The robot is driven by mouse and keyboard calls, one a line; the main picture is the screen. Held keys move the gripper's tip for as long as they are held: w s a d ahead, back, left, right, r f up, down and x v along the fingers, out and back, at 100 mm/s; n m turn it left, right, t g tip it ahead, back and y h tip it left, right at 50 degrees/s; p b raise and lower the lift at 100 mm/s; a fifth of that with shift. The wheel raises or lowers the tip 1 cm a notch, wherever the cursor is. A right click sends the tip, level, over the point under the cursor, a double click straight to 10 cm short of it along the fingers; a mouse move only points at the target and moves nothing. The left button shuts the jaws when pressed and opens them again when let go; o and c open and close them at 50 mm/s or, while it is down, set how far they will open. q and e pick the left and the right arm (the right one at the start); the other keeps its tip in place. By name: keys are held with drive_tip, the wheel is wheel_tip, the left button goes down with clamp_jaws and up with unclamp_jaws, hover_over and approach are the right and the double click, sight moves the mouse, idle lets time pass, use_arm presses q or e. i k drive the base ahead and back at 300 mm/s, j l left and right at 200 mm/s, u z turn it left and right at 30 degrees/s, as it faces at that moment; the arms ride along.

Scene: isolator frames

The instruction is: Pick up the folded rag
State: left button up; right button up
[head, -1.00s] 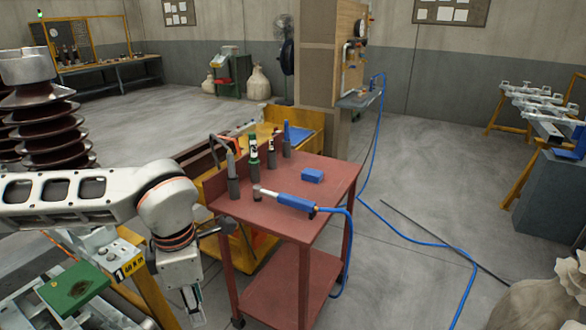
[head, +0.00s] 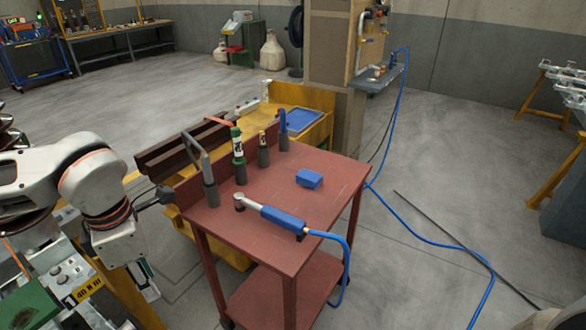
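A small blue block-like bundle (head: 309,179), which looks like the folded rag, lies on the top of the red cart (head: 330,167), right of its middle. Nothing covers it. My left gripper (head: 146,281) points down at the lower left, beside the cart and well apart from the bundle. Its fingers are small and partly dark, so I cannot tell whether they are open or shut. I see nothing held in it. My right gripper is not in view.
A blue-handled air tool (head: 283,217) with a blue hose lies on the cart's front part. Several upright tools, including a green one (head: 239,157), stand along its left edge. A yellow bin (head: 322,129) stands behind. A green block (head: 30,306) is at lower left.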

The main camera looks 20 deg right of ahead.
sight(306, 178)
drive_tip(key=i+l+u, duration=0.15)
drive_tip(key=l, duration=0.15)
drive_tip(key=i+l+u, duration=0.1)
drive_tip(key=l, duration=0.2)
drive_tip(key=i+l+u, duration=0.15)
drive_tip(key=l, duration=0.2)
drive_tip(key=i+l+u, duration=0.15)
drive_tip(key=l, duration=0.2)
drive_tip(key=i+l+u, duration=0.15)
drive_tip(key=l, duration=1.25)
drive_tip(key=i+l+u, duration=0.1)
drive_tip(key=l, duration=0.9)
